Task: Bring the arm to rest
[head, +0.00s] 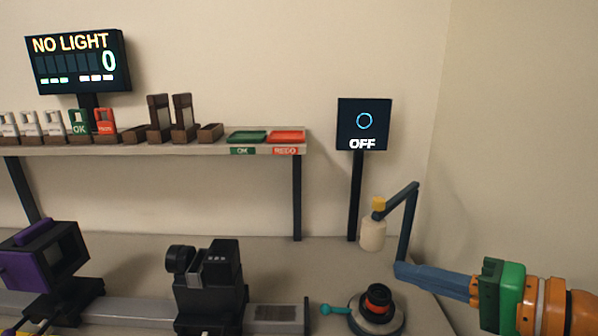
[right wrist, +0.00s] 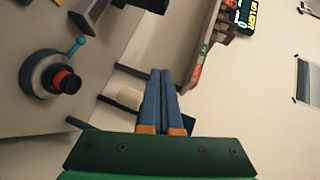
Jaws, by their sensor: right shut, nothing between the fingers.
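My right gripper (head: 402,269) comes in from the right in the head view, with a green body and blue fingers. In the right wrist view the two blue fingers (right wrist: 160,75) lie together, with nothing held. The fingertips are in the air over the right end of the bench, close in the picture to a dark bent bar (head: 411,215); I cannot tell whether they touch it. My left gripper does not show.
A round base with an orange-red ring (head: 378,297) and teal lever is to the left. A screen reading OFF (head: 364,125) stands behind. A black device (head: 208,285) and shelf (head: 200,147) are further left.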

